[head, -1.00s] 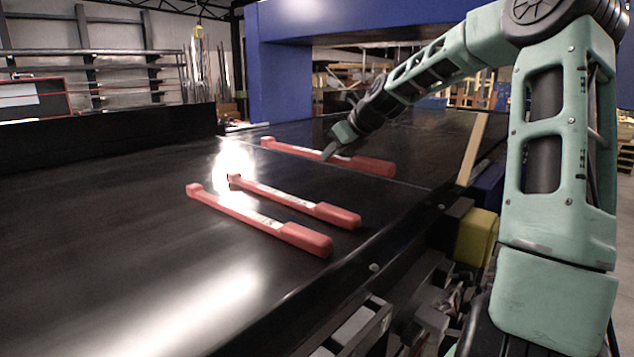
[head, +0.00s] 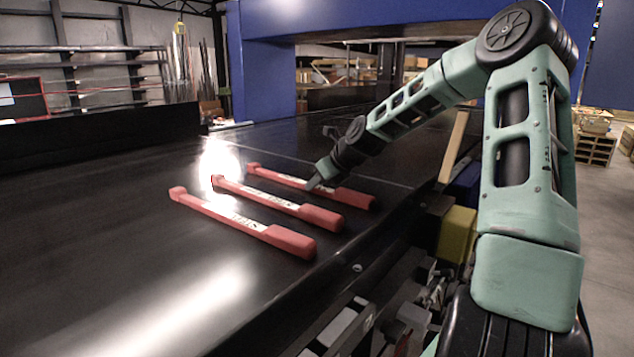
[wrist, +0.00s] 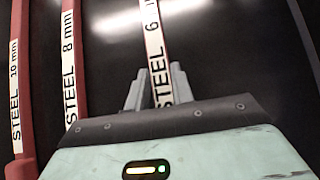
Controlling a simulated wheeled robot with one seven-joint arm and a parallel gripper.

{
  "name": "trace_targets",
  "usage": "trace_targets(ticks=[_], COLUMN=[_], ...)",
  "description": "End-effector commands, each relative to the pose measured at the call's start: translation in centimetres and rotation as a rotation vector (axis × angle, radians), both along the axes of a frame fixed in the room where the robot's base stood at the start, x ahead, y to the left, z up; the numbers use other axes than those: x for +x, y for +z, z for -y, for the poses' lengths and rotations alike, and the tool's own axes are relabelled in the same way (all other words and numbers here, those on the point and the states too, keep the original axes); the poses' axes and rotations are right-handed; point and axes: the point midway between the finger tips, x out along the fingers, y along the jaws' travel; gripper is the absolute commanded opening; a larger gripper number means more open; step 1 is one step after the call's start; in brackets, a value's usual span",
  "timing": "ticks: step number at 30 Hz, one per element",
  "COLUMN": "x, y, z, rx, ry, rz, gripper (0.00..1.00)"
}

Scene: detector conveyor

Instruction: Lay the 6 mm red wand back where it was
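The red 6 mm wand (head: 345,193) is the farthest of three red wands in the head view, in line with the other two. In the wrist view the 6 mm wand (wrist: 154,50) passes between my fingertips, its white STEEL 6 label partly cut off. My gripper (head: 314,184) reaches down to it at mid-length. In the wrist view the gripper (wrist: 157,82) has a finger against each side of the wand. The wand is at or very near the belt; I cannot tell if it touches. Its far side is hidden by my gripper's body.
The 8 mm wand (head: 320,217) and 10 mm wand (head: 290,240) lie roughly parallel on the black belt (head: 100,270). In the wrist view the 8 mm wand (wrist: 78,90) is left of my gripper. A blue detector arch (head: 262,75) spans the belt behind.

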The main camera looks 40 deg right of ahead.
Motion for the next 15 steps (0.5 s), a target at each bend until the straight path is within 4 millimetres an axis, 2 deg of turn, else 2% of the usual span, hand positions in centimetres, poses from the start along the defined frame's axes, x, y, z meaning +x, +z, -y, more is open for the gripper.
trace_targets(ticks=[1, 2, 3, 15], x=[0.00, -0.01, 0.00, -0.50], y=[-0.03, -0.02, -0.01, 0.70], z=[-0.01, -0.01, -0.01, 0.24], rx=[0.000, 0.000, 0.000, -0.001], ry=[0.000, 0.000, 0.000, -0.004], rz=[0.000, 0.000, 0.000, 0.001], gripper=[0.34, 0.43, 0.45, 0.45])
